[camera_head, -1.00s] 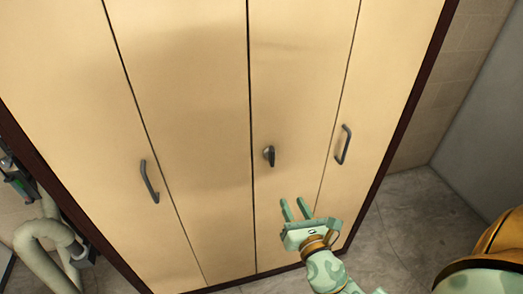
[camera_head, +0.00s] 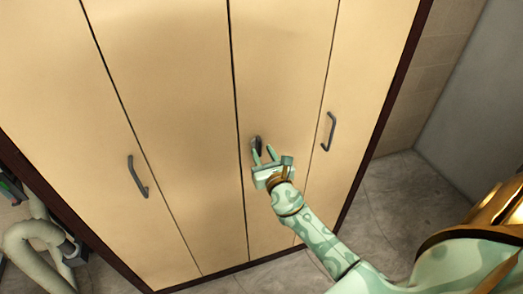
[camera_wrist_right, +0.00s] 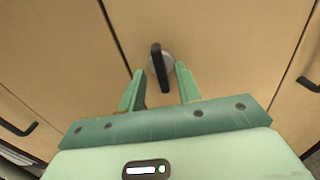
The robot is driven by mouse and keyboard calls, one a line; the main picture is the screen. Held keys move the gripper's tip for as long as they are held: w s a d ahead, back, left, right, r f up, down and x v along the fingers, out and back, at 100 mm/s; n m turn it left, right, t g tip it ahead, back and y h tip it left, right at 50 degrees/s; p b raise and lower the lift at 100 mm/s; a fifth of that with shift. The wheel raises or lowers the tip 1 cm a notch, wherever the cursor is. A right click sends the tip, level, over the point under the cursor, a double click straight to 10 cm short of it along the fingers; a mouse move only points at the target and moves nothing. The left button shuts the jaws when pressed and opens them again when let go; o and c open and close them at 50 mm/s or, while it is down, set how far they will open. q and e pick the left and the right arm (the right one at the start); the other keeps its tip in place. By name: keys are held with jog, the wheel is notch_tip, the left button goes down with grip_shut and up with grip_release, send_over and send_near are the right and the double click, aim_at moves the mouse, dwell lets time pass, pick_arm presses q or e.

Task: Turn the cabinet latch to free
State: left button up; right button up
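The cabinet latch (camera_head: 256,144) is a small dark knob on a round plate on the tan cabinet front, just right of the central door seam. In the right wrist view the latch (camera_wrist_right: 161,66) is a dark upright bar, slightly tilted, on a grey disc. My right gripper (camera_head: 265,156) is open, with its fingers just at the latch in the head view. In the right wrist view the latch shows between and beyond the two fingertips of the gripper (camera_wrist_right: 158,76); I cannot tell whether they touch it. My left gripper is not in view.
Dark bar handles stand on the cabinet, one at left (camera_head: 137,176) and one at right (camera_head: 330,131). Pale pipes (camera_head: 35,240) are at the lower left. The grey tiled floor (camera_head: 385,215) at the right is clear.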

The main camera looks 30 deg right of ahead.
jog(key=shift+x, duration=0.85)
grip_shut()
